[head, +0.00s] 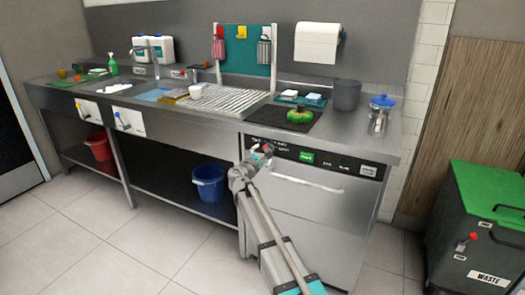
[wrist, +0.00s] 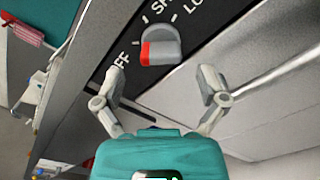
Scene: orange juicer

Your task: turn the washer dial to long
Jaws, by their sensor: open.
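The washer dial (wrist: 168,42) is a grey knob with a red part on its left side, facing the OFF marking (wrist: 122,60) in the wrist view. The markings above it are cut off; they begin "SH" and "LO". My gripper (wrist: 164,68) is open, with one finger on each side just below the dial and nothing between them. In the head view my gripper (head: 262,152) is at the left end of the panel of the washer (head: 318,228) and covers much of the dial there.
A door handle (head: 308,183) runs across the washer front. The steel counter (head: 375,146) above holds a green pepper (head: 300,115) on a dark mat and a blue-lidded jar (head: 379,118). A blue bucket (head: 208,183) stands on the lower shelf. A green-lidded waste bin (head: 490,195) stands at right.

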